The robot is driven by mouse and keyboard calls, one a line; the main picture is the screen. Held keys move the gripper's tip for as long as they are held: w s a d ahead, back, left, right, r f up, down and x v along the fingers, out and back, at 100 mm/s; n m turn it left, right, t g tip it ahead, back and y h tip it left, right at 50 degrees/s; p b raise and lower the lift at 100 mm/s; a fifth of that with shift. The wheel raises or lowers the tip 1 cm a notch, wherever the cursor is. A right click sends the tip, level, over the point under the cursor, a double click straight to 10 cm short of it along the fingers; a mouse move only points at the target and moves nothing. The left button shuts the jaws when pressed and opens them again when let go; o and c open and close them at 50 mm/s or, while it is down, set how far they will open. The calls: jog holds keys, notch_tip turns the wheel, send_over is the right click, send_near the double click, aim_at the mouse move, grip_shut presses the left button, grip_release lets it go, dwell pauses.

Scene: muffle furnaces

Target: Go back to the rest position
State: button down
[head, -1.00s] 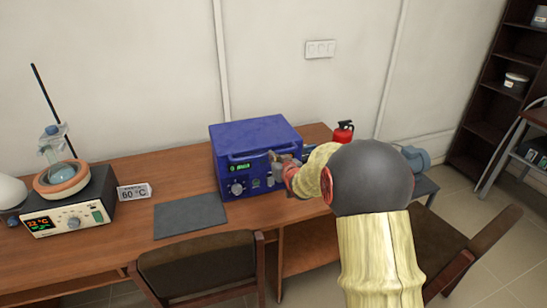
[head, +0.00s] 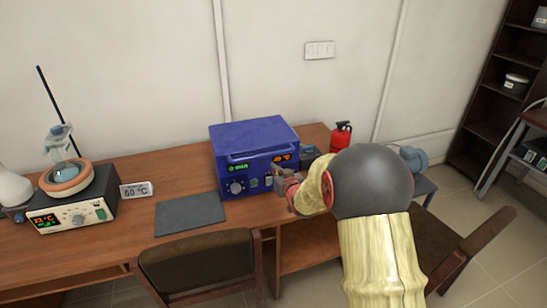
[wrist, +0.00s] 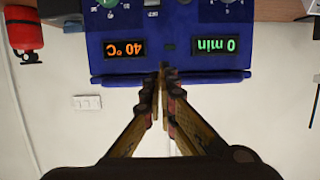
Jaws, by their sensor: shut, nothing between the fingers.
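My gripper (head: 280,178) is in front of the right part of the blue muffle furnace's (head: 254,135) front panel. In the wrist view, which is upside down, the fingers (wrist: 164,78) are together with nothing between them. They overlap the lower edge of the furnace in that picture; whether they touch it cannot be told. The temperature display (wrist: 126,48) appears to read 40 °C and the timer display (wrist: 216,46) 0 min. My arm hides part of the table to the right of the furnace.
The furnace stands on a wooden table (head: 130,223) with a grey mat (head: 190,213), a 60 °C sign (head: 136,190) and a heating device with a flask (head: 75,215). A red extinguisher (head: 341,136) is behind my arm. Chairs (head: 200,265) stand in front.

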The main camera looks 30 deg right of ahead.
jog(key=s+a+f+g, duration=0.1)
jog(key=s+f+g, duration=0.7)
jog(key=s+f, duration=0.5)
jog(key=s+a+r+g+y, duration=0.1)
jog(key=s+a+r, duration=0.4)
jog(key=s, duration=0.3)
jog(key=s+a+r+g, duration=0.2)
jog(key=s+a+r, duration=0.35)
jog(key=s, duration=0.25)
jog(key=s+a+r+g+y, duration=0.1)
jog(key=s+a+r, duration=0.45)
jog(key=s, duration=0.25)
jog(key=s+a+r+n+t, duration=0.2)
jog(key=s+a+r+t, duration=0.1)
jog(key=a+r, duration=0.3)
notch_tip(320, 180, up, 3)
jog(key=shift+s+a+f+y, duration=0.15)
jog(key=shift+a+y, duration=0.15)
jog(key=shift+y, duration=0.1)
